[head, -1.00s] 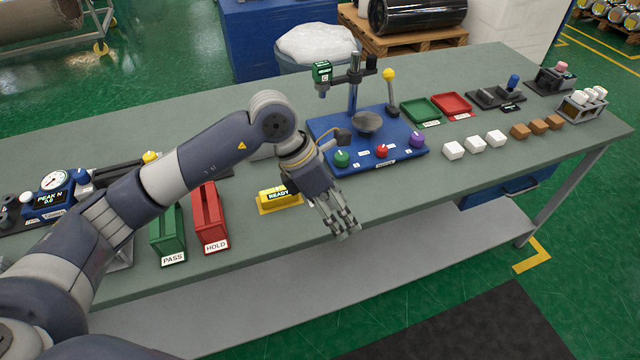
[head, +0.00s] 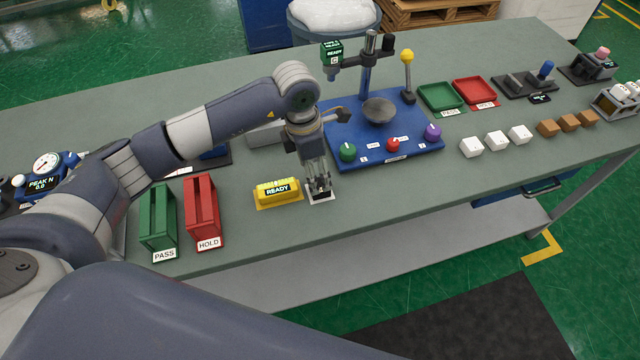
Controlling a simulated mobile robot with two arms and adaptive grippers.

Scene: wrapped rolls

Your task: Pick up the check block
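My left gripper (head: 319,190) points straight down at a small white-edged pad (head: 321,199) near the front edge of the bench, just right of the yellow READY display (head: 277,192). Its fingers cover most of the pad. A dark shape lies between or behind the fingertips, but I cannot tell whether it is the check block. The finger gap is too small to judge. No block in view is labelled as the check block. White blocks (head: 497,141) and brown blocks (head: 569,122) stand in a row to the right. My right gripper is not in view.
A blue fixture base (head: 350,151) with knobs and a round dish (head: 378,111) stands close behind my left gripper. The green PASS holder (head: 157,219) and red HOLD holder (head: 203,212) stand to the left. Green (head: 440,97) and red (head: 474,91) trays lie at the back right.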

